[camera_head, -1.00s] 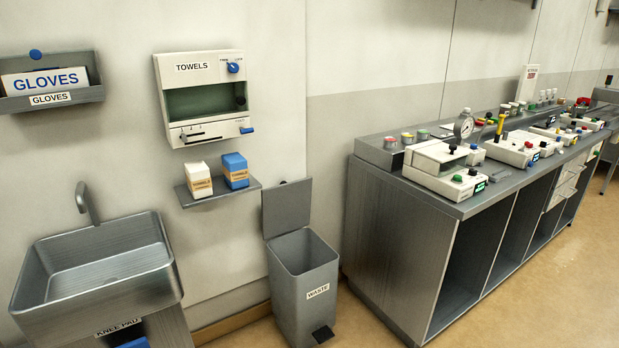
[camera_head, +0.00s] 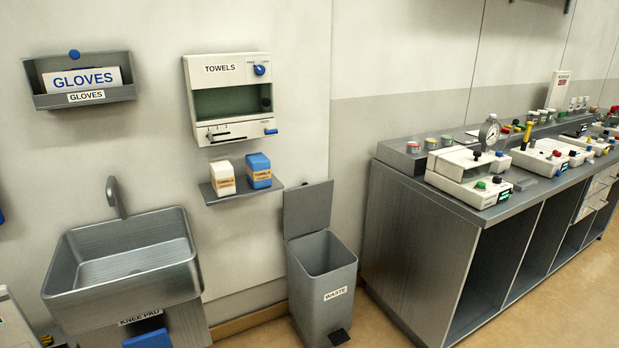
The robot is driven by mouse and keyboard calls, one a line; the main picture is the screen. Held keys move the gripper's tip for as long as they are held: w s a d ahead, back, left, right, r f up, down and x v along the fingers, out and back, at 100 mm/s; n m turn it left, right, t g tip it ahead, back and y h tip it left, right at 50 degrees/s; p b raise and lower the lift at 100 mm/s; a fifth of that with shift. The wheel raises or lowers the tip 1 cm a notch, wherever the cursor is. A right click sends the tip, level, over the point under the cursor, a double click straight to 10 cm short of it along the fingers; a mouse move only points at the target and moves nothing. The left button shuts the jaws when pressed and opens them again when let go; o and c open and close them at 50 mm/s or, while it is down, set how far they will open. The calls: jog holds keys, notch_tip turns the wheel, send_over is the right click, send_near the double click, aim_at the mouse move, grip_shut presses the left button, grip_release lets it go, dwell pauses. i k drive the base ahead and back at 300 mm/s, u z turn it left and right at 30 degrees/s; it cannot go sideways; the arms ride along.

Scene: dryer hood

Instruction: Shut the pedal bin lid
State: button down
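The grey pedal bin (camera_head: 322,290), labelled WASTE, stands on the floor against the wall, between the sink and the long counter. Its square lid (camera_head: 308,208) is open and stands upright at the back, near the wall. The bin's mouth is uncovered and its inside looks dark and empty. A black pedal (camera_head: 339,337) sticks out at the bin's front foot. My gripper is not in view.
A metal sink (camera_head: 122,262) is left of the bin, with a small shelf (camera_head: 241,193) of towel boxes and a towel dispenser (camera_head: 230,98) above. The counter (camera_head: 420,246) stands close on the right. Tan floor (camera_head: 392,335) is clear at the bin's front right.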

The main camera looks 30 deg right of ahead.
aim_at(307, 208)
jog(key=i, duration=0.9)
